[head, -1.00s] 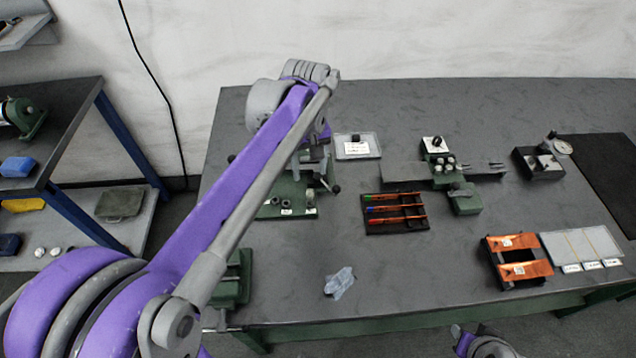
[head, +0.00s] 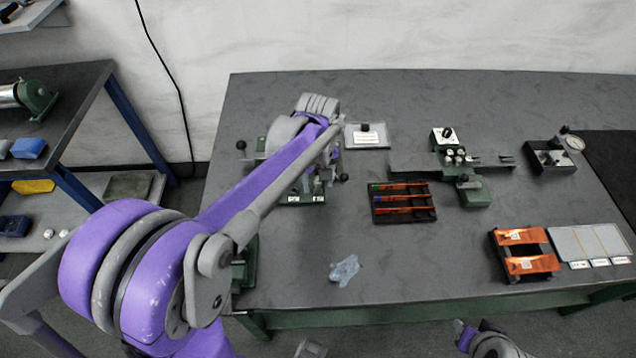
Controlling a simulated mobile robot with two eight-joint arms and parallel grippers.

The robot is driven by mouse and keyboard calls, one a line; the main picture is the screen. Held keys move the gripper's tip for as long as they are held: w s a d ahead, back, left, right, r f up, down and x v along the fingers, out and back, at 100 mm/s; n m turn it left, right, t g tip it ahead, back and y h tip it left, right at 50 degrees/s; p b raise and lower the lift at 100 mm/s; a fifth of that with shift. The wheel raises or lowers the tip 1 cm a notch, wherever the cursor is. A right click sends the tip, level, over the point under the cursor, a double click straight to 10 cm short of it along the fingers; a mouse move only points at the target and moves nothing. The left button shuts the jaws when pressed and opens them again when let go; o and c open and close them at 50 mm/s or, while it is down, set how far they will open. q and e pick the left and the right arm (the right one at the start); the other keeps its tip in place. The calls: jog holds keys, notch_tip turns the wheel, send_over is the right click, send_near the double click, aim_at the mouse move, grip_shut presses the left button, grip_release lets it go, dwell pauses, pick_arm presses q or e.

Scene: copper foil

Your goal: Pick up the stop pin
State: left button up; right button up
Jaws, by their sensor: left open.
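My left arm reaches over the green fixture (head: 300,197) at the back left of the bench. My left gripper (head: 318,180) is open, pointing down over the fixture and partly hidden behind my arm. I cannot make out the stop pin for certain. A small dark upright piece (head: 365,127) stands on a pale tray with a white label (head: 372,140), just right of the gripper and apart from it. Part of my right arm shows at the bottom edge, but its gripper is out of view.
A black tray with coloured-tipped tools (head: 403,216) lies mid-bench, with a green and grey device (head: 470,190) to its right. A crumpled cloth (head: 345,269) lies in front. Copper foil pieces on a black holder (head: 507,268) are at right.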

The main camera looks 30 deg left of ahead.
pick_arm(q)
grip_shut()
dwell(0.3)
